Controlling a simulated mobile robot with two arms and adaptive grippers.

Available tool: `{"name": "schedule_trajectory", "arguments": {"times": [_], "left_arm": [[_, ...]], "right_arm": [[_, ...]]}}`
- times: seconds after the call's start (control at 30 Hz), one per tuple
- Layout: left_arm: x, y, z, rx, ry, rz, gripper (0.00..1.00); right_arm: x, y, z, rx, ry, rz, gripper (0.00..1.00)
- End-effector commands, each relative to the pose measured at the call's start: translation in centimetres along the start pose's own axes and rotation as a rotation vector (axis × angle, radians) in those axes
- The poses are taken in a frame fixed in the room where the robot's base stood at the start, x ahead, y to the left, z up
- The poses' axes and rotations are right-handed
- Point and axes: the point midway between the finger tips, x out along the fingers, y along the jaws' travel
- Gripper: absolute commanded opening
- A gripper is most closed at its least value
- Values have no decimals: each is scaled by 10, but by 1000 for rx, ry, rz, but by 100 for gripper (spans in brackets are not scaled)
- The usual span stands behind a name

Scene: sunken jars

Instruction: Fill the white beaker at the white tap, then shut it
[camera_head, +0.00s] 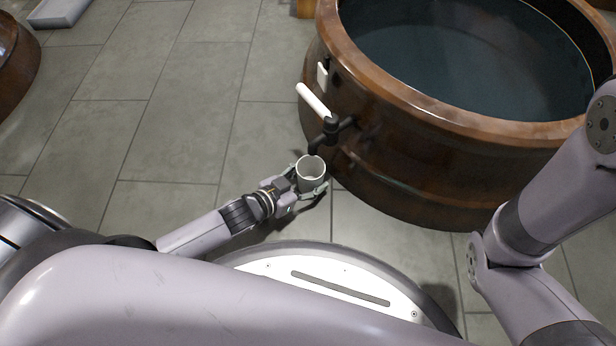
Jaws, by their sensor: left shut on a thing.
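The white beaker (310,171) is upright in my left gripper (309,188), which is shut on it. The beaker's open mouth faces up, and its inside looks pale; I cannot tell whether there is water in it. The tap (330,128) sticks out of the side of a large brown jar, with a dark body and a white lever handle (313,100). Its dark spout (316,146) ends at or just above the beaker's far rim. I see no clear stream of water. My right arm shows at the right, but its gripper is outside the picture.
The big glazed jar (440,118) holds dark water and fills the upper right. A small white plate (322,74) is on its side above the tap. Another brown jar (14,62) stands at the left edge. Grey tiled floor (190,100) between them is clear.

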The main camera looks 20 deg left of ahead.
Motion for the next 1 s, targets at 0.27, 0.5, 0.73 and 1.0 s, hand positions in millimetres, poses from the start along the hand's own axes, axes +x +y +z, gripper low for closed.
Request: {"name": "schedule_trajectory", "arguments": {"times": [0.27, 0.5, 0.73, 1.0], "left_arm": [[0, 0, 0, 0, 1, 0, 18], [1, 0, 2, 0, 2, 0, 18], [1, 0, 3, 0, 2, 0, 65], [1, 0, 3, 0, 1, 0, 76]], "right_arm": [[0, 0, 0, 0, 0, 0, 40], [-1, 0, 0, -1, -1, 0, 40], [0, 0, 0, -1, -1, 0, 40], [0, 0, 0, -1, -1, 0, 40]]}}
